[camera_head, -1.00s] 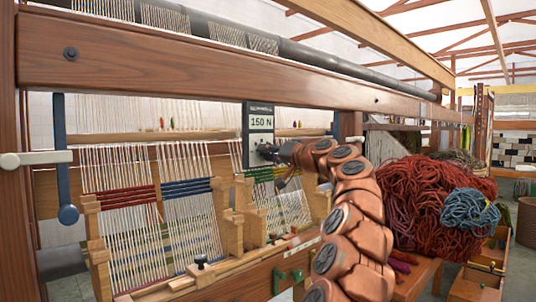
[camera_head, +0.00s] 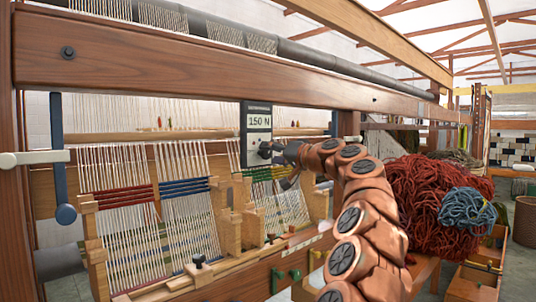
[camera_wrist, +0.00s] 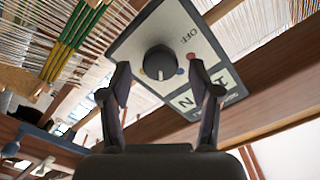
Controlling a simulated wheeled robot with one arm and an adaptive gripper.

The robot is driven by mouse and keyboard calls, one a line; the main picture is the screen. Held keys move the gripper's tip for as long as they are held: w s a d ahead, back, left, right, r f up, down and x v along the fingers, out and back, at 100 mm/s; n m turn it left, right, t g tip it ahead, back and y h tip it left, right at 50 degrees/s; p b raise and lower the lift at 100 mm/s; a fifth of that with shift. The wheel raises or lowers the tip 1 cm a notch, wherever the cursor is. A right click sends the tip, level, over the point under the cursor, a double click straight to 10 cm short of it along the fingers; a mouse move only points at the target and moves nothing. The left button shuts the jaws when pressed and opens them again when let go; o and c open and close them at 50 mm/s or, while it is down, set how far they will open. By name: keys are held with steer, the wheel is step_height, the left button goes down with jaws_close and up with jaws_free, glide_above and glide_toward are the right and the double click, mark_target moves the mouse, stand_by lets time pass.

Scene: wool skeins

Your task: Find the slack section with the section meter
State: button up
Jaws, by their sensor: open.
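In the wrist view the meter (camera_wrist: 200,45) shows a round black knob (camera_wrist: 158,60) and an "OFF" mark. My gripper (camera_head: 280,153) is at the meter's lower face. In the wrist view my gripper (camera_wrist: 158,78) is open, its fingers on either side of the knob with gaps visible. Warp sections stand below: one red-banded (camera_head: 124,198), one blue-banded (camera_head: 186,190), one green-banded (camera_head: 285,200). Which one is slack I cannot tell.
The loom's wooden beam (camera_head: 200,70) runs across above the sections. A blue lever (camera_head: 60,150) hangs at left. Red wool (camera_head: 425,200) and a blue skein (camera_head: 466,212) are piled at right, beside a wooden drawer (camera_head: 475,278). My arm crosses in front of the loom.

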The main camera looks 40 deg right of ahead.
steer(key=s, duration=0.9)
steer(key=shift+s, duration=0.2)
steer(key=shift+a, duration=0.1)
